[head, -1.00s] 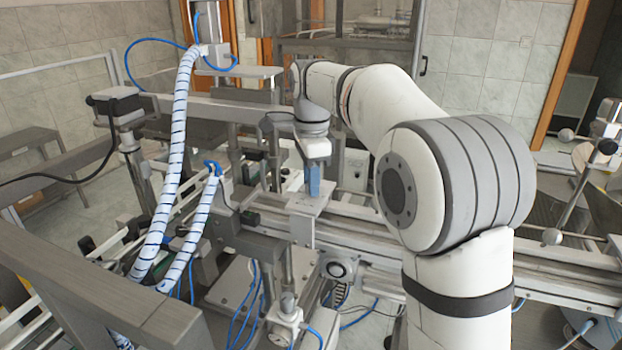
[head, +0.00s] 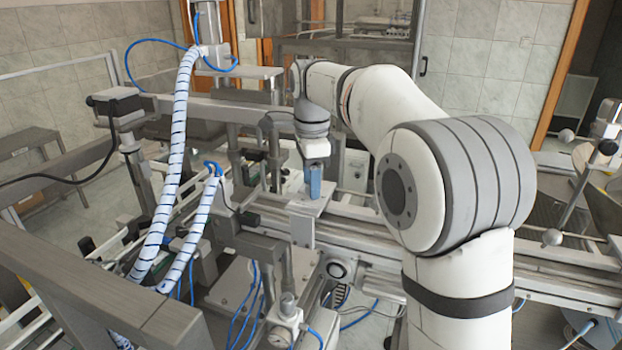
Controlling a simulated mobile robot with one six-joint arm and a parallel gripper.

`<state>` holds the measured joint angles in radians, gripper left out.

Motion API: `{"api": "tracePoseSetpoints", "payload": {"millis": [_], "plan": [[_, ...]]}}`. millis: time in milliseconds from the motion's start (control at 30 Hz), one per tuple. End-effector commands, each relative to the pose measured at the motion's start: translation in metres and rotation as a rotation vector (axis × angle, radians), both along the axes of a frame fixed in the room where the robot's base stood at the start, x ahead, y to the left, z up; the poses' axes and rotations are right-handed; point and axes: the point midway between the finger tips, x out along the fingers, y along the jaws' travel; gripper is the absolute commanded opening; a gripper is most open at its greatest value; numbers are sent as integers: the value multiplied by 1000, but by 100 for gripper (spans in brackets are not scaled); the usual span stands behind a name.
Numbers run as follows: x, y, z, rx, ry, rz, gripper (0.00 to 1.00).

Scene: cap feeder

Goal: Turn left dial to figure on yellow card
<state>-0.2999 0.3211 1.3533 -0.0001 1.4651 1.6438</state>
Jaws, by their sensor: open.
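My gripper (head: 315,182) hangs pointing down from the end of my white arm, near the middle of the head view. Its blue finger part is just above or at a small pale plate (head: 309,206) on the rail; I cannot tell whether they touch. The gap between the fingers is too small to see, and nothing shows clearly held in it. A pale box with small round parts (head: 355,172) stands behind the gripper, to its right; I cannot tell if these are dials. I cannot make out the left dial, the yellow card or its figure.
A long metal rail (head: 450,265) runs across below the gripper. Striped white hoses (head: 178,130) and a grey post stand to the left. A round dark-rimmed fitting (head: 338,270) sits below the rail. A grey beam (head: 90,280) fills the near left.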

Motion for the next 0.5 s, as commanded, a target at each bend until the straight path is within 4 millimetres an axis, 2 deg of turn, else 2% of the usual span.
{"api": "tracePoseSetpoints", "payload": {"millis": [233, 500], "plan": [[0, 0, 5, 0, 0, 0, 48], [1, 0, 49, 1, -3, 0, 48]]}}
